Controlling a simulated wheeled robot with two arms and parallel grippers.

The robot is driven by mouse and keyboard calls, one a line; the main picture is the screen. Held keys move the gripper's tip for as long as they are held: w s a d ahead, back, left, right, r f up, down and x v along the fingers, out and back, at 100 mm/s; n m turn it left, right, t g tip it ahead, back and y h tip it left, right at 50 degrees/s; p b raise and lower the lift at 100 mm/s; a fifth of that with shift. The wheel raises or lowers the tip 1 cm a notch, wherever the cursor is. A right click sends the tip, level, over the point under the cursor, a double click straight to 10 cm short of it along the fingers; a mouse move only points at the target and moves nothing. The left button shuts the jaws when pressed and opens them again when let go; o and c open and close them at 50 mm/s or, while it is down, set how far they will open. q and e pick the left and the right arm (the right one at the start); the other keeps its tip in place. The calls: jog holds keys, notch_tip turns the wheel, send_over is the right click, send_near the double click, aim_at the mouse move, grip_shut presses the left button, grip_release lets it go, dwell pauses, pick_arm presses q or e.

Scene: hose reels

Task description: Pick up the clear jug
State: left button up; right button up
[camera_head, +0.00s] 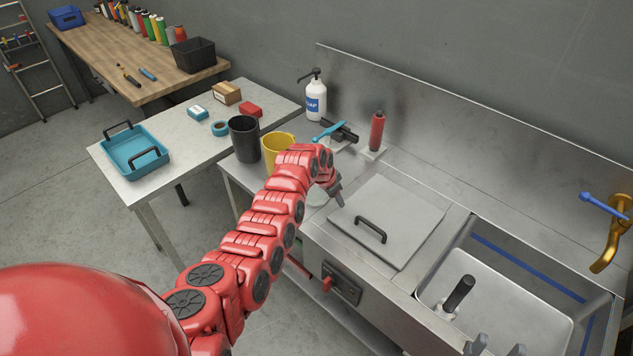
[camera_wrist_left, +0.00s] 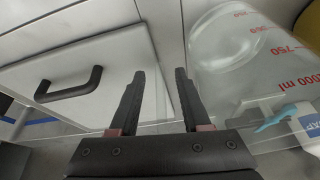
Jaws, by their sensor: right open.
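The clear jug (camera_wrist_left: 235,75) with red volume marks fills the upper right of the left wrist view. In the head view only a small pale part of it (camera_head: 317,196) shows beside my left gripper; my arm hides the rest. My left gripper (camera_head: 332,188) is over the steel counter next to the jug. In the left wrist view the left gripper (camera_wrist_left: 160,74) has its fingers apart with nothing between them, and the jug is just right of the right finger. Whether they touch I cannot tell. My right gripper (camera_head: 498,346) is open at the bottom edge, over the sink.
A lid with a black handle (camera_head: 371,229) lies right of the jug. A black cup (camera_head: 244,138), yellow jug (camera_head: 278,143), soap bottle (camera_head: 315,98) and red bottle (camera_head: 377,131) stand around. A sink (camera_head: 520,305) is at right. The side table holds a blue tray (camera_head: 135,153).

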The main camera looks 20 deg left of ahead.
pick_arm(q)
grip_shut()
dwell(1.3)
